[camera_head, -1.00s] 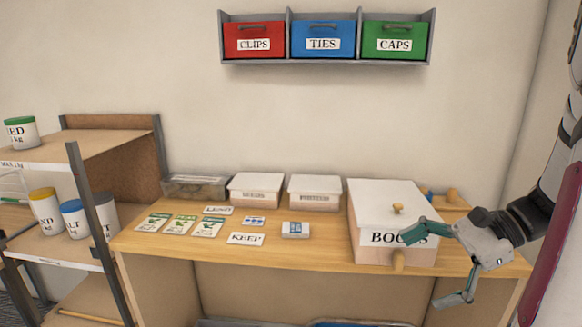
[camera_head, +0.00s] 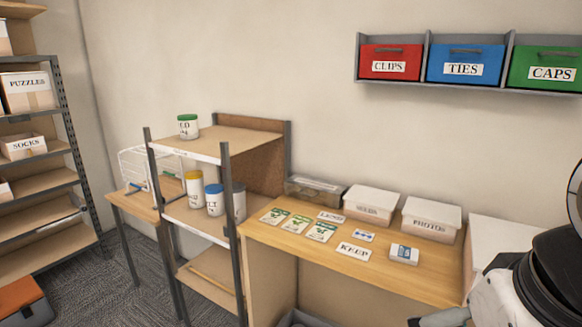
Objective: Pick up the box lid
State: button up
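Several boxes with white lids stand on the wooden bench at the right. The large box's white lid (camera_head: 503,233) shows only in part at the right edge, behind my arm. Its knob and the box's front label are hidden or out of frame. Two smaller boxes have white lids: one with a label too small to read surely (camera_head: 374,197) and the PHOTOS box lid (camera_head: 432,209). My gripper (camera_head: 445,317) is at the bottom right, cut off by the frame edge, in front of the bench. Its fingertips do not show.
A clear-lidded container (camera_head: 316,190), cards, a KEEP label (camera_head: 354,251) and a small pack (camera_head: 404,254) lie on the bench (camera_head: 300,250). A shelf unit (camera_head: 212,150) with jars stands left of it. Tall shelving (camera_head: 30,180) and an orange box (camera_head: 22,302) are far left. Carpet between is clear.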

aim_at(490, 238)
jog(key=z, duration=0.85)
jog(key=i+j, duration=0.7)
jog(key=j, duration=0.25)
jog(key=i+j+z, duration=0.1)
jog(key=i+j, duration=0.25)
jog(key=j, duration=0.1)
